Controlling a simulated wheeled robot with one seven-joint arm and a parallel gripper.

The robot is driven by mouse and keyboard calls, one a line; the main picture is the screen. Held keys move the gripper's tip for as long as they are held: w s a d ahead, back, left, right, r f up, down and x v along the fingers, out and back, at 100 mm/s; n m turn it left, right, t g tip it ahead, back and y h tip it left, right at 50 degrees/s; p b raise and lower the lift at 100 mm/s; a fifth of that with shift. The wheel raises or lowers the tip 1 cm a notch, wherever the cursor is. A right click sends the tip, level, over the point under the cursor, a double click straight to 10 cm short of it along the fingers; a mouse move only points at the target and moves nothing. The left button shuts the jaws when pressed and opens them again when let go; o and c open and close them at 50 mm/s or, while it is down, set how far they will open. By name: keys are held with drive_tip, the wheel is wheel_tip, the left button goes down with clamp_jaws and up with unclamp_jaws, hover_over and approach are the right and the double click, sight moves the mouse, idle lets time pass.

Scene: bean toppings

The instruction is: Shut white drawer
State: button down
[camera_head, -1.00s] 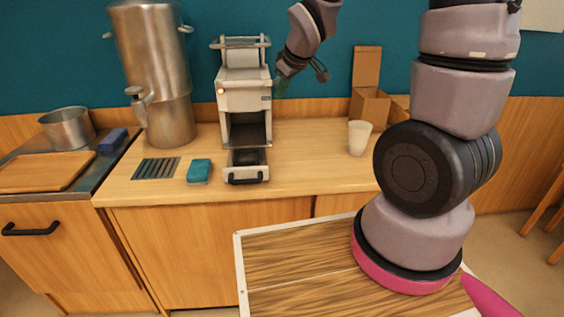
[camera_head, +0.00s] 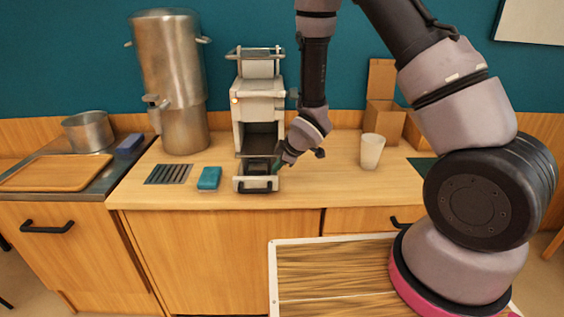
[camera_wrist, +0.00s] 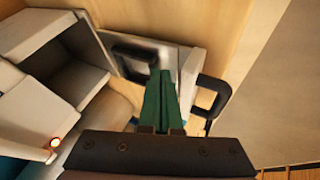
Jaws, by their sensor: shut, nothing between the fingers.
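The white drawer (camera_head: 238,184) sticks out at the base of a white machine (camera_head: 260,100) on the counter. It stands open, with a dark inside and a black handle (camera_head: 255,190) on its front. In the wrist view the drawer (camera_wrist: 188,62) lies beyond the fingertips, with a black handle (camera_wrist: 213,97) to the right. My gripper (camera_head: 276,167) is at the drawer's right side in the head view. Its green fingers (camera_wrist: 163,76) are together and empty, over or beside the drawer; I cannot tell whether they touch it.
A teal sponge (camera_head: 209,178) and a dark grate (camera_head: 168,174) lie left of the drawer. A metal urn (camera_head: 172,80) stands behind them. A white cup (camera_head: 372,151) and a cardboard box (camera_head: 383,115) stand to the right. The counter in front of the cup is clear.

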sight(257, 172)
drive_tip(key=shift+x, duration=2.05)
drive_tip(key=shift+w, duration=0.1)
